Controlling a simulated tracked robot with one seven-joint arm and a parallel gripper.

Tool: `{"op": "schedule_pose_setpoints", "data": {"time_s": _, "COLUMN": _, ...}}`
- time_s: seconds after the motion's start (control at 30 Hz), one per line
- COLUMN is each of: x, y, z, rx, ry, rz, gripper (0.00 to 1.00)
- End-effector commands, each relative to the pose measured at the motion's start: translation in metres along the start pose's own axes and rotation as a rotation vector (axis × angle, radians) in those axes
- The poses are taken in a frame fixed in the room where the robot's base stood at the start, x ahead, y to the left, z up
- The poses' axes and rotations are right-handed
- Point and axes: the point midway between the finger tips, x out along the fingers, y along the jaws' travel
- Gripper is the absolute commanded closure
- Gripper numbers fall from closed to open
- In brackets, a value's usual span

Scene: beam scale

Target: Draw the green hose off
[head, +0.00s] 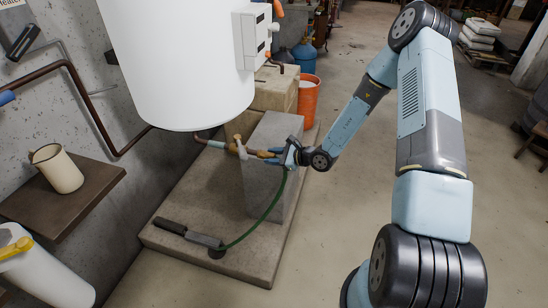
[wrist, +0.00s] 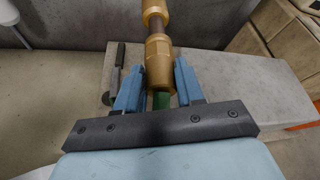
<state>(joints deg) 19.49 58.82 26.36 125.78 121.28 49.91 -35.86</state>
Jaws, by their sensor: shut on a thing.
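The green hose (head: 268,211) hangs in a curve from my gripper (head: 276,155) down to the concrete plinth, where its lower end lies by a dark round piece. In the wrist view the green hose (wrist: 161,100) shows between the blue fingers, just behind a brass fitting (wrist: 158,62). My gripper (wrist: 159,80) is shut on the hose at this brass end. The brass fitting lies in line with a brass valve (head: 238,149) on the pipe under the white tank (head: 180,70). I cannot tell whether the hose end is still joined to the valve.
A grey block (head: 268,145) stands close under my gripper on the concrete plinth (head: 180,205). A dark-handled tool (head: 188,233) lies at the plinth's front. An orange bucket (head: 309,105) stands behind. A jug (head: 58,170) sits on a shelf at left.

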Motion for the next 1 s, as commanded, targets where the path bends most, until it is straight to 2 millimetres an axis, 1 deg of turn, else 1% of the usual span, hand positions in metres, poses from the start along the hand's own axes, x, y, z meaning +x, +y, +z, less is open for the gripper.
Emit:
{"op": "schedule_pose_setpoints", "data": {"time_s": 0.03, "x": 0.0, "y": 0.0, "z": 0.0, "rx": 0.0, "ry": 0.0, "rz": 0.001, "gripper": 0.92}}
{"op": "schedule_pose_setpoints", "data": {"time_s": 0.07, "x": 0.0, "y": 0.0, "z": 0.0, "rx": 0.0, "ry": 0.0, "rz": 0.001, "gripper": 0.94}}
{"op": "schedule_pose_setpoints", "data": {"time_s": 0.1, "x": 0.0, "y": 0.0, "z": 0.0, "rx": 0.0, "ry": 0.0, "rz": 0.001, "gripper": 0.67}}
{"op": "schedule_pose_setpoints", "data": {"time_s": 0.4, "x": 0.0, "y": 0.001, "z": 0.0, "rx": 0.0, "ry": 0.0, "rz": 0.001, "gripper": 0.94}}
{"op": "schedule_pose_setpoints", "data": {"time_s": 0.43, "x": 0.0, "y": 0.001, "z": 0.0, "rx": 0.0, "ry": -0.001, "rz": 0.001, "gripper": 0.95}}
{"op": "schedule_pose_setpoints", "data": {"time_s": 0.47, "x": 0.0, "y": 0.0, "z": 0.0, "rx": 0.0, "ry": -0.001, "rz": 0.001, "gripper": 1.0}}
{"op": "schedule_pose_setpoints", "data": {"time_s": 1.0, "x": -0.015, "y": 0.0, "z": -0.006, "rx": 0.0, "ry": 0.0, "rz": -0.001, "gripper": 1.0}}
